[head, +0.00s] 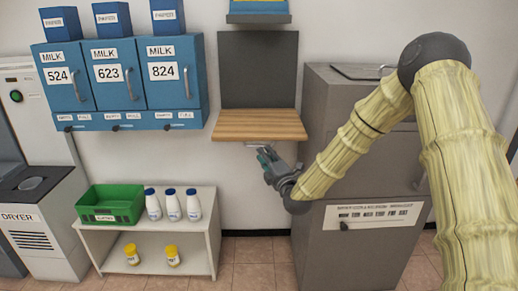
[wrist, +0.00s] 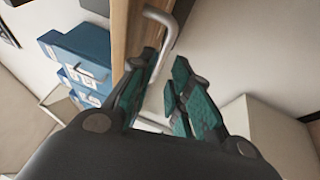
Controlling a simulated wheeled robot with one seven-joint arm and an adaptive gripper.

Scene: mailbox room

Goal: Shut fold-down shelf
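The fold-down shelf (head: 260,124) is a wooden board, lying flat and open below a dark grey back panel (head: 258,68) on the wall. A thin metal handle (head: 262,144) shows under its front edge. My gripper (head: 266,157) is just below that edge. In the wrist view the shelf's wooden edge (wrist: 128,32) runs down from the top, with the bent handle (wrist: 162,18) beside it. My gripper (wrist: 166,66) has its teal-padded fingers apart, and the handle reaches down between their tips. Whether a finger touches it I cannot tell.
Blue milk lockers (head: 122,80) hang left of the shelf. Below them a white stand (head: 205,232) holds a green bin (head: 112,203) and several bottles. A grey cabinet (head: 350,180) stands close on the right, behind my arm. A blue box (head: 258,18) hangs above the panel.

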